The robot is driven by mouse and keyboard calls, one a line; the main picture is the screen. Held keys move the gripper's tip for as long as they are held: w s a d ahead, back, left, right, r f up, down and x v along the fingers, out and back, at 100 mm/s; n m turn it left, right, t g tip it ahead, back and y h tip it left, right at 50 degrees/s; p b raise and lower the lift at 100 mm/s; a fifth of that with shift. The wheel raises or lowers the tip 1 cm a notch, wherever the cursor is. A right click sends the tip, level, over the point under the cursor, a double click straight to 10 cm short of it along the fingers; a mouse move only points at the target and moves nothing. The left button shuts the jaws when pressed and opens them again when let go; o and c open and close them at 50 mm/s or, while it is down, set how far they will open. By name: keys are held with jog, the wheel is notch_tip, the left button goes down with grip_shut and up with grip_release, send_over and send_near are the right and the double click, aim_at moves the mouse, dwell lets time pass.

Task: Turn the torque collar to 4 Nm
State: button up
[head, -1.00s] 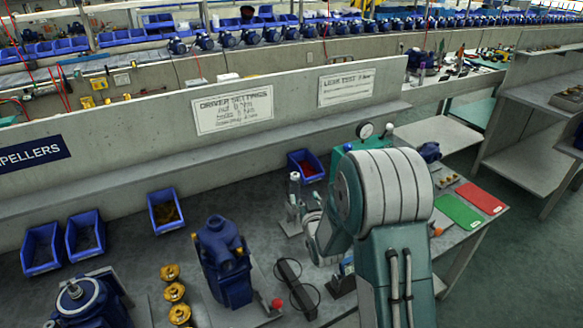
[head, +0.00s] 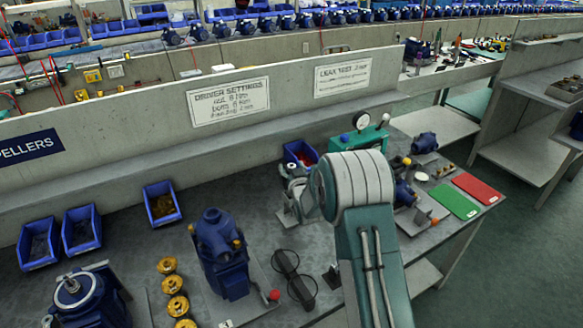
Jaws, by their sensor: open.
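My arm reaches over the bench, and its thick grey and teal links block much of the view. My gripper (head: 297,190) shows only in part left of the grey link, at a small upright device on a pale base (head: 287,216). That device looks like a driver in a stand, but the torque collar and its scale cannot be made out. I cannot tell whether my gripper touches it. The gripper is open. A wall sign headed "Driver settings" (head: 228,101) hangs behind; its small lines are hard to read.
Blue bins (head: 162,203) line the back. A green gauge box (head: 358,140) is behind my arm; green (head: 453,202) and red (head: 478,187) mats lie right.

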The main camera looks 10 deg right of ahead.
jog(key=shift+c, duration=0.3)
grip_shut()
jog(key=shift+a+m+h, duration=0.1)
jog(key=shift+m+h, duration=0.2)
jog(key=shift+h, duration=0.2)
jog(key=m+g+h, duration=0.1)
jog(key=m+h, duration=0.2)
jog(key=h, duration=0.1)
jog(key=m+g+h, duration=0.1)
jog(key=m+h, duration=0.1)
jog(key=h, duration=0.2)
jog(key=shift+m+h, duration=0.4)
jog(key=m+g+h, duration=0.5)
jog(key=h, duration=0.1)
jog(key=shift+g, duration=0.3)
jog(key=shift+m+g, duration=0.3)
